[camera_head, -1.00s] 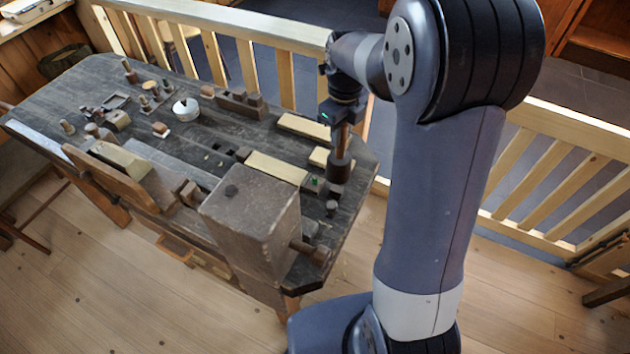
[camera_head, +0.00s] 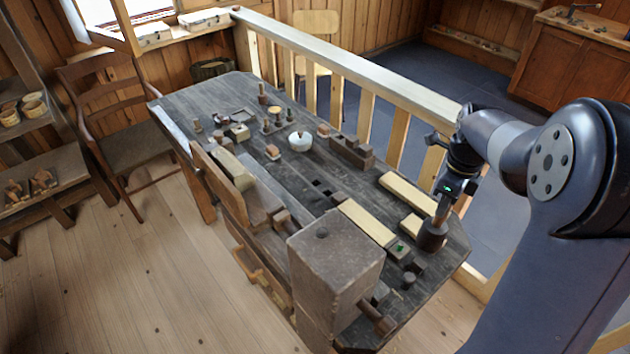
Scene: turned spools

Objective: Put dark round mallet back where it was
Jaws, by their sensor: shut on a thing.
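The dark round mallet (camera_head: 432,236) hangs head down at the right end of the workbench (camera_head: 300,205). Its brown handle points up into my gripper (camera_head: 445,200), which is shut on it. I cannot tell whether the head touches the bench top or is just above it. Next to the mallet are a pale wood block (camera_head: 411,224), a dark block with a green mark (camera_head: 399,250) and a small dark peg-like piece (camera_head: 408,281).
Pale planks (camera_head: 367,222) lie left of the mallet. A big brown block (camera_head: 335,262) stands at the front. A white bowl (camera_head: 300,142) and several small turned pieces sit farther left. A wooden railing (camera_head: 350,65) runs behind the bench.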

